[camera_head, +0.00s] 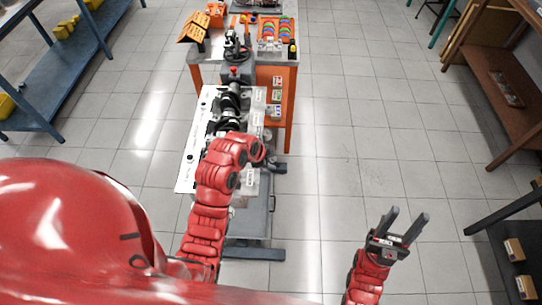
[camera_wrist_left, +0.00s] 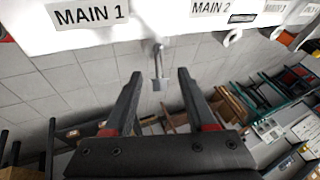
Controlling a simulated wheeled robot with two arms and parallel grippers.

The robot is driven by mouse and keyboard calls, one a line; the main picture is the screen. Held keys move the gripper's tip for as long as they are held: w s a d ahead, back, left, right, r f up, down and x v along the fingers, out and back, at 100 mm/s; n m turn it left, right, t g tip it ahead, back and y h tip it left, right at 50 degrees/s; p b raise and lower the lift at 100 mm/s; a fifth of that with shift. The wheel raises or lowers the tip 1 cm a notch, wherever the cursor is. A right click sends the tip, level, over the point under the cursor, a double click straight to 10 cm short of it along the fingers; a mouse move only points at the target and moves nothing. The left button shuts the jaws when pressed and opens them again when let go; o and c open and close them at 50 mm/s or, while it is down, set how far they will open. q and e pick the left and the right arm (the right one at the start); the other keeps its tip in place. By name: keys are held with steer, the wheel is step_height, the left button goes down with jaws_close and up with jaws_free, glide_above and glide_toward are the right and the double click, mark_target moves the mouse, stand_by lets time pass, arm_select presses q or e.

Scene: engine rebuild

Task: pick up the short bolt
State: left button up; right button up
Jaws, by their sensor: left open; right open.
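In the left wrist view a small grey metal piece (camera_wrist_left: 158,66), which looks like a bolt, shows at the edge of a white labelled board (camera_wrist_left: 150,32). My left gripper (camera_wrist_left: 158,76) is open, with the piece seen between its two fingers; the fingers look apart from it. I cannot tell its length for certain. In the head view my left arm reaches over the white board (camera_head: 189,172) and hides the gripper and the bolt. My right gripper (camera_head: 405,217) is open and empty over the floor at the right.
The board labels read "MAIN 1" and "MAIN 2". A dark crankshaft (camera_head: 229,101) lies along the board in the head view. An orange bench (camera_head: 289,82) with tools stands behind. A blue shelf (camera_head: 83,52) is at left, and open floor (camera_head: 350,130) at right.

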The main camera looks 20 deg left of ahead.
arm_select(q)
steer(key=shift+w+d+f, duration=0.1)
steer(key=shift+w+f, duration=0.15)
steer(key=shift+f, duration=0.3)
steer(key=shift+c, duration=0.3)
jaws_close()
